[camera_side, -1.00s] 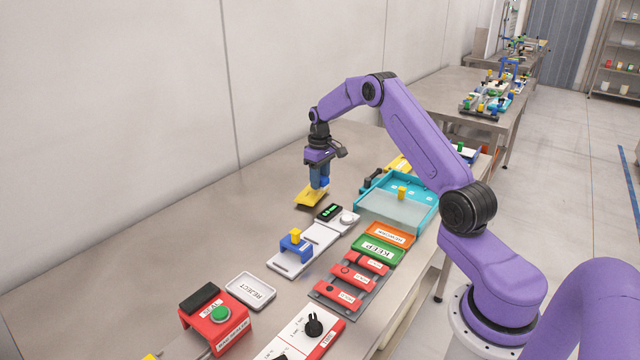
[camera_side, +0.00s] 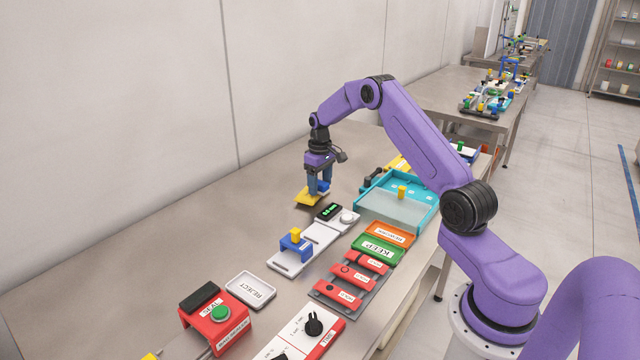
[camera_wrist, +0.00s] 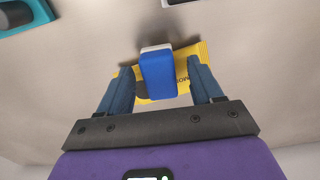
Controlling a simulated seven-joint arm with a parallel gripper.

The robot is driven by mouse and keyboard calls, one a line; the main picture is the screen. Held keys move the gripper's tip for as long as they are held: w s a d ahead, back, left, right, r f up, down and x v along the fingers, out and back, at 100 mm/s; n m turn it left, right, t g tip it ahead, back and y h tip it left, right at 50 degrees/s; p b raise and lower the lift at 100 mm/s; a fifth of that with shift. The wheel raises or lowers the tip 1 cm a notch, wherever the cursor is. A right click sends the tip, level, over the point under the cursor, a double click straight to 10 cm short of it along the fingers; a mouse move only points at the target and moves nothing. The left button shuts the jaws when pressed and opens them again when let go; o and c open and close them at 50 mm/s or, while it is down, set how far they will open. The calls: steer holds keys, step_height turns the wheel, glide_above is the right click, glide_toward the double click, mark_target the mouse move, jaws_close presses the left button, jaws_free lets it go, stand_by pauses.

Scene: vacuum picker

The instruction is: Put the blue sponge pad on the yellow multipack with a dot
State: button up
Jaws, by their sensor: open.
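The blue sponge pad (camera_wrist: 158,74) with a pale grey end lies over the middle of the yellow multipack (camera_wrist: 187,91) in the wrist view. It looks to rest on it, though the contact itself is hidden. The multipack (camera_side: 304,201) lies on the bench behind the white fixture in the side view. A dark patch shows on it beside the pad; I cannot tell if this is the dot. My gripper (camera_wrist: 157,72) is open, with one finger on each side of the pad and gaps between. In the side view my gripper (camera_side: 319,188) is low over the multipack.
A black-and-green display device (camera_side: 329,211) stands close in front of the multipack. A white fixture with a blue and yellow piece (camera_side: 295,241) is nearer. A teal tray (camera_side: 372,208) is to the right. The bench left of the multipack is clear.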

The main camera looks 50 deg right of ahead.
mark_target(320, 182)
step_height(320, 182, up, 11)
steer(key=s+a+r+n, duration=0.2)
steer(key=a+r+n, duration=0.15)
steer(key=a, duration=1.05)
steer(key=s+a+r+n, duration=0.3)
steer(key=s+a, duration=0.7)
steer(key=a, duration=0.4)
steer(key=s+a+n, duration=0.1)
steer(key=s+a, duration=0.2)
steer(key=s, duration=0.4)
steer(key=s+a+n, duration=0.2)
steer(key=s+a, duration=0.1)
steer(key=s, duration=0.5)
steer(key=s+d+f+n, duration=0.1)
steer(key=s, duration=0.5)
steer(key=s+d+f+n, duration=0.1)
steer(key=s+f+n, duration=0.1)
steer(key=s, duration=0.5)
steer(key=shift+d, duration=0.35)
